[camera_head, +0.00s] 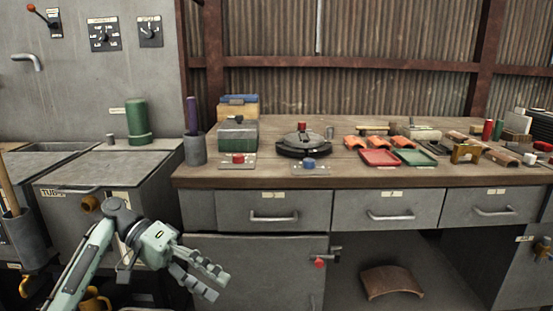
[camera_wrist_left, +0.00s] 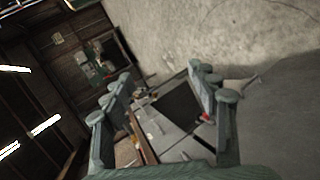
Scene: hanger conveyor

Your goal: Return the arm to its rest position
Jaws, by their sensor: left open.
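My left gripper (camera_head: 203,276) is low in front of the grey cabinets in the head view, with its arm coming in from the lower left. Its fingers are spread apart and nothing is between them. The gripper appears clear of the workbench (camera_head: 330,181). My right gripper is in neither view.
The bench holds a red tray (camera_head: 379,158), a green tray (camera_head: 415,158), a round black device (camera_head: 303,146) and a dark cup (camera_head: 194,150). A red-handled cabinet door (camera_head: 265,270) is close to the gripper. A curved brown piece (camera_head: 391,282) lies in the open bay.

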